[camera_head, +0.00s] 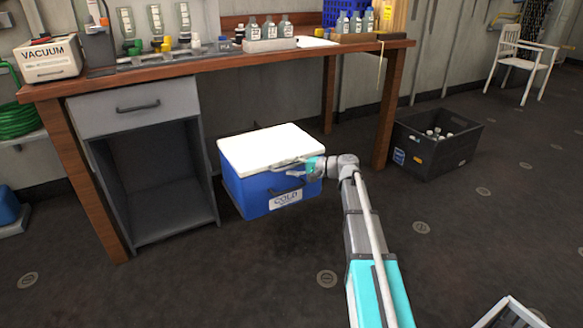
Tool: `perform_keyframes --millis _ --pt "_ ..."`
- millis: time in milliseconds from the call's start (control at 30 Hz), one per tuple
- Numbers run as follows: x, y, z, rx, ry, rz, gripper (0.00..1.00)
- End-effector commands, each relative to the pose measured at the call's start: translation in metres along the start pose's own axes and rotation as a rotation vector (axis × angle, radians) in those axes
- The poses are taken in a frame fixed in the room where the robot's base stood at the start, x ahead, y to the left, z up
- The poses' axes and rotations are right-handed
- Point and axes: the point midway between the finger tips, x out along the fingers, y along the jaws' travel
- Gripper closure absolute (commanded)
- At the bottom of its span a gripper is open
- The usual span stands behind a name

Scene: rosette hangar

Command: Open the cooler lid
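The cooler (252,198) is a blue box with a label reading COLD on its front. It stands on the floor under the wooden workbench. Its white lid (268,145) lies flat on top and looks closed. A dark handle shows on the front face. My gripper (292,168) is at the front right part of the cooler, by the lid's front edge. Its fingers point left and are seen small. I cannot tell whether they touch the lid or are apart. My gripper and wrist hide part of the cooler's right front.
The workbench (210,66) stands over the cooler, with bottles and boxes on top. A grey drawer cabinet (140,112) is left of the cooler. A black crate (430,153) with bottles stands right of the bench leg. The floor in front is mostly clear.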

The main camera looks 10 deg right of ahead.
Motion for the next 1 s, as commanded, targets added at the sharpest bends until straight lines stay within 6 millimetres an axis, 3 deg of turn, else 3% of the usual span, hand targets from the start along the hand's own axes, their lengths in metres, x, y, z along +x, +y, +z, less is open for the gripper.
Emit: perform_keyframes --millis 33,267,733,1000 --pt "0.001 0.0 0.001 0.0 -0.001 0.0 0.58" --pt "0.001 0.0 0.001 0.0 -0.001 0.0 1.0" --pt "0.001 -0.002 0.001 0.002 -0.003 0.004 1.0" --pt "0.011 -0.015 0.007 0.022 -0.018 0.026 1.0"
